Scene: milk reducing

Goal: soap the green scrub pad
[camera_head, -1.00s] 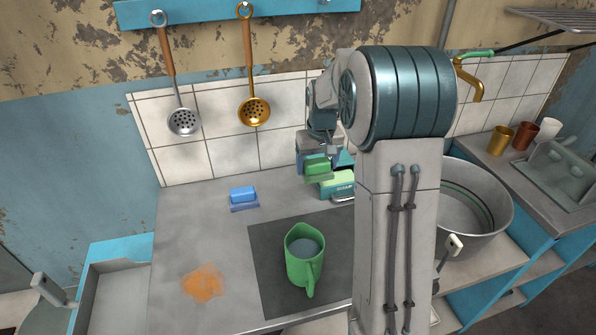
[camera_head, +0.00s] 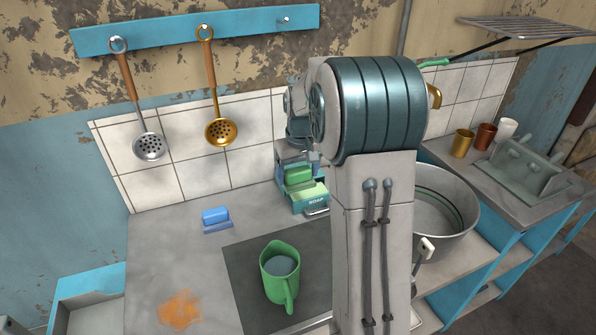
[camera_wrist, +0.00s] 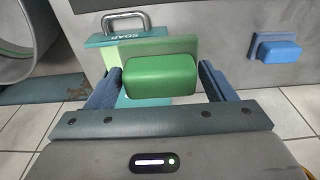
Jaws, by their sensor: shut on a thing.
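The green scrub pad (camera_head: 298,174) is held in my gripper (camera_head: 298,180), just above the soap box. In the wrist view the pad (camera_wrist: 160,76) sits between the two blue fingers of my gripper (camera_wrist: 160,80). The teal soap box (camera_head: 316,202), marked SOAP, stands on the counter with a pale green inside and a metal handle at its front. In the wrist view the soap box (camera_wrist: 125,38) is partly hidden behind the pad. I cannot tell whether the pad touches the soap.
A blue sponge (camera_head: 215,217) lies on the counter left of the soap box. A green jug (camera_head: 279,275) of liquid stands on the dark mat, and an orange stain (camera_head: 180,310) is at front left. A large metal pot (camera_head: 450,205) is at right. Ladles hang above.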

